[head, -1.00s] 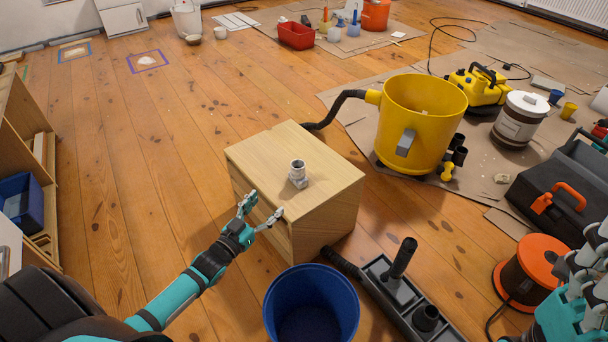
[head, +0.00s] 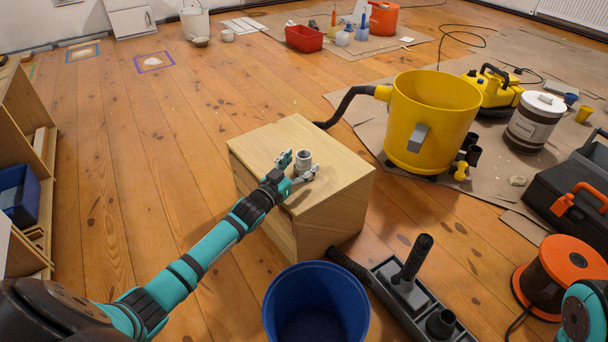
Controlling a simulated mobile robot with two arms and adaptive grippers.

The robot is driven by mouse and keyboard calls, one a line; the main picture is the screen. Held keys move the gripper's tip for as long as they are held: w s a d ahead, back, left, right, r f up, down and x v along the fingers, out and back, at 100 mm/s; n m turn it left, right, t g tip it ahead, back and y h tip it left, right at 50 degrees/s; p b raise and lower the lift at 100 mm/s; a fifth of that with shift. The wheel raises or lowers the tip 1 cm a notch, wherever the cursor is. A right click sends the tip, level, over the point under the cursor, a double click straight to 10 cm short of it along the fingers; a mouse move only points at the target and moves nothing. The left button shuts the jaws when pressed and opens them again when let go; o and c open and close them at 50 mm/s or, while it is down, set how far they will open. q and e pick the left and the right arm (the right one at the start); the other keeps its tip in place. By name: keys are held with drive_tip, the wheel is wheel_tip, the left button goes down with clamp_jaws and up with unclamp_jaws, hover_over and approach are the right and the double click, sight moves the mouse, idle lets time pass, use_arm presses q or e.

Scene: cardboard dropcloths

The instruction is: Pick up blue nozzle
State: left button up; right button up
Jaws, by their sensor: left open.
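A small pale grey, round-mouthed fitting (head: 304,159) stands upright on top of the wooden cabinet (head: 343,184); it looks grey-white rather than blue, and no clearly blue nozzle shows. My left gripper (head: 298,167) is open at the fitting, with one finger to its left and the other at its lower right. The fitting's lower part is partly hidden by the fingers, and I cannot tell whether they touch it. Only a part of my right arm shows at the lower right corner; its gripper is out of view.
A blue bucket (head: 272,302) stands in front of the cabinet, beside a grey floor-tool tray (head: 420,296). A yellow tub (head: 408,118) with a black hose is behind right. An orange cable reel (head: 564,268) and a dark toolbox (head: 566,190) lie right. The floor left of the cabinet is clear.

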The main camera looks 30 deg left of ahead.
use_arm(q)
drive_tip(key=shift+w, duration=0.2)
drive_tip(key=c, duration=1.3)
drive_tip(key=shift+r, duration=0.1)
drive_tip(key=shift+r, duration=0.1)
